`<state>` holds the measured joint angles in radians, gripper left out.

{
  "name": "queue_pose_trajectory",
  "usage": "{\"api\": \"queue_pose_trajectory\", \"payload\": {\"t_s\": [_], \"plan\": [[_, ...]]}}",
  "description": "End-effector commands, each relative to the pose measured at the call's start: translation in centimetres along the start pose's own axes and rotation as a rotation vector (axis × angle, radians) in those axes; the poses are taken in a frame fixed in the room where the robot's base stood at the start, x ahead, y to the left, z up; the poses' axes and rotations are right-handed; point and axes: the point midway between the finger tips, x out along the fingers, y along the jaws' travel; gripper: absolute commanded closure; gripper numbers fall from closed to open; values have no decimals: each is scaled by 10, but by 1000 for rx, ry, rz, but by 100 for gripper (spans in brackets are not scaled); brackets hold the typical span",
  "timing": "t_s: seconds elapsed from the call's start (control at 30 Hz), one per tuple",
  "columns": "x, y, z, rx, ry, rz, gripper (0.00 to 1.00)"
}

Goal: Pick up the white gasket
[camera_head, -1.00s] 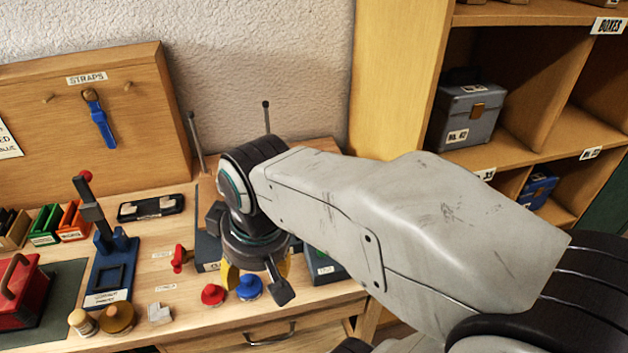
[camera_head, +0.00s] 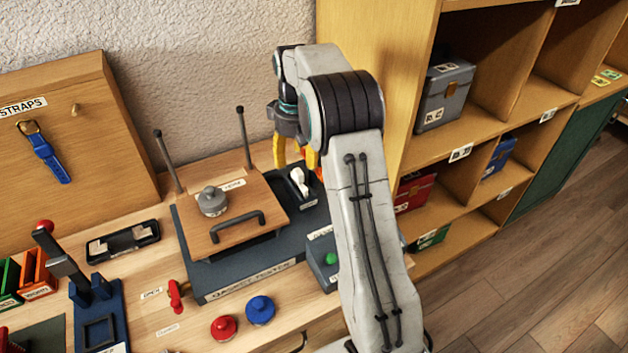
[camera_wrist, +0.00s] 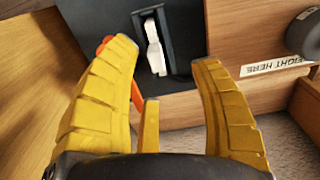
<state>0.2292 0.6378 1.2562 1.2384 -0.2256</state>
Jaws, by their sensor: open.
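A white piece (camera_head: 299,182) lies in a dark recessed holder (camera_head: 310,201) at the right of the gasket tester. It is the only thing in view that could be the white gasket, but its shape is not clear. The wrist view shows the white piece (camera_wrist: 154,47) upright in the picture, beyond the fingertips and between them. My gripper (camera_head: 297,158), with yellow fingers, is above and behind the holder. In the wrist view my gripper (camera_wrist: 165,62) has its fingers spread wide with nothing between them. My arm hides part of the tester's right side.
The gasket tester (camera_head: 250,285) has a wooden plate (camera_head: 258,190) with a handle, a grey weight (camera_head: 212,201) and two upright rods. Red (camera_head: 224,327) and blue (camera_head: 260,310) knobs stand in front. A shelf (camera_head: 400,120) rises to the right. An orange part (camera_wrist: 137,94) shows beside the left finger.

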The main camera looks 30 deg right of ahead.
Motion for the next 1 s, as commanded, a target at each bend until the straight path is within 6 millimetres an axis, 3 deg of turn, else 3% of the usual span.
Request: {"api": "queue_pose_trajectory", "payload": {"t_s": [0.47, 0.8, 1.0], "plan": [[34, 5, -7, 0, -11, -3, 43], [73, 5, -8, 0, -12, -3, 43], [82, 5, -9, 0, -9, -2, 43]]}}
